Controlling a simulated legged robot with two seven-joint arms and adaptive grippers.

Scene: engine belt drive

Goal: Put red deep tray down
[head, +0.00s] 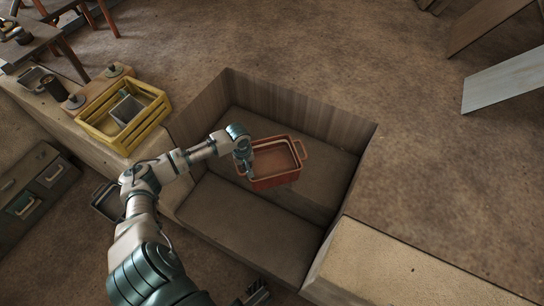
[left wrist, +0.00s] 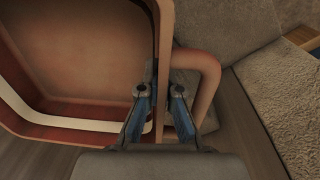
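The red deep tray (head: 283,182) is in the sunken box-like recess in the head view, over its raised far block. It looks level and empty, with a loop handle at each end. I cannot tell whether its base touches the block. My left gripper (head: 246,162) is at the tray's left end. In the left wrist view, the fingers of my left gripper (left wrist: 160,92) straddle the tray wall (left wrist: 164,45), one inside the tray and one within the handle loop (left wrist: 211,75). They look closed on the wall. Dark fingers, probably my right gripper (head: 258,294), show at the bottom edge.
The recess has a lower front block (head: 250,228) with free room, and wooden side walls (head: 300,112). A yellow crate (head: 150,127) stands on the ledge at left. A pale block (head: 400,270) lies at lower right. A dark drawer cabinet (head: 40,190) is at far left.

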